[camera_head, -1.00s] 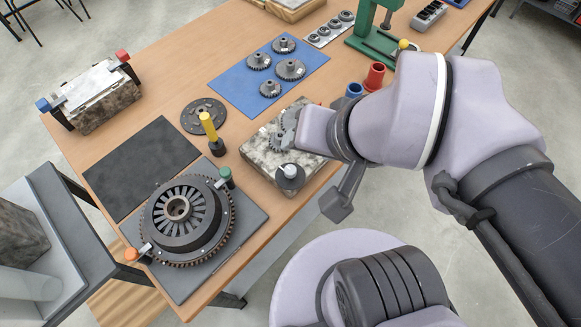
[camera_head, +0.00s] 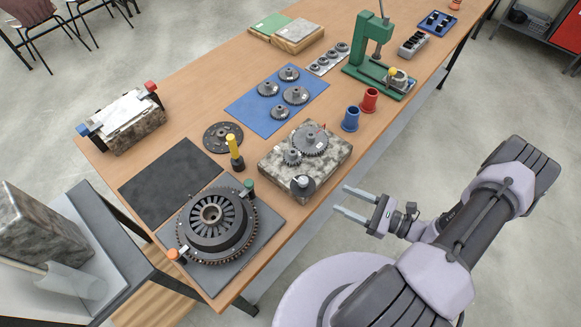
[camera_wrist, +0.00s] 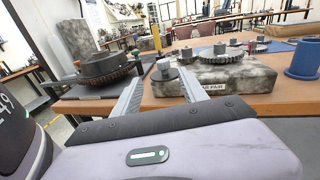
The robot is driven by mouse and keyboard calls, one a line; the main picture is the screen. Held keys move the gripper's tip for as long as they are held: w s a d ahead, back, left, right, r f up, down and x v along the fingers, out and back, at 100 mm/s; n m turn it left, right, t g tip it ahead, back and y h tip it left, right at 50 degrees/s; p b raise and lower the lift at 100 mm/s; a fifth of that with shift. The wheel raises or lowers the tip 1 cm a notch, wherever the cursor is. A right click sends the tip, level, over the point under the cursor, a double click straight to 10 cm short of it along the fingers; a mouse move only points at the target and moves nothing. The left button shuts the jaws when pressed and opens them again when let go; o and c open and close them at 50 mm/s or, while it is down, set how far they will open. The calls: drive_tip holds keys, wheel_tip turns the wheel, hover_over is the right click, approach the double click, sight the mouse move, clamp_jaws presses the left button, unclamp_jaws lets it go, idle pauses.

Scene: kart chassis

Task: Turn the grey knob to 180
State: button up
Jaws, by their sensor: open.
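The grey knob (camera_head: 301,182) sits on a dark round base at the near left corner of a mottled stone block (camera_head: 333,173) on the bench. In the wrist view the knob (camera_wrist: 165,69) stands upright ahead, seen between the fingertips. Its markings are too small to read. My gripper (camera_head: 341,198) is open and empty, to the right of the knob and just off the bench's near edge. Its two fingers point left toward the block. In the wrist view my gripper (camera_wrist: 162,74) has its fingers spread, apart from the knob.
Two meshed gears (camera_head: 309,141) sit on the block behind the knob. A large clutch disc (camera_head: 213,221) with green and orange clamps stands left, near a yellow-topped post (camera_head: 234,152). Blue (camera_head: 350,119) and red (camera_head: 369,100) bushings stand right. Floor beyond the bench's near edge is clear.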

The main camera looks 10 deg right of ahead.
drive_tip(key=f+m+t, duration=0.1)
drive_tip(key=b, duration=0.1)
approach(295, 182)
drive_tip(key=w+a+r, duration=0.1)
drive_tip(key=w+a, duration=0.1)
drive_tip(key=w+a+r, duration=0.1)
drive_tip(key=w+a, duration=0.1)
drive_tip(key=a, duration=0.1)
drive_tip(key=w+a+r, duration=0.1)
drive_tip(key=w+a, duration=0.1)
drive_tip(key=w, duration=0.1)
drive_tip(key=shift+a+r, duration=0.15)
drive_tip(key=shift+r, duration=0.05)
clamp_jaws()
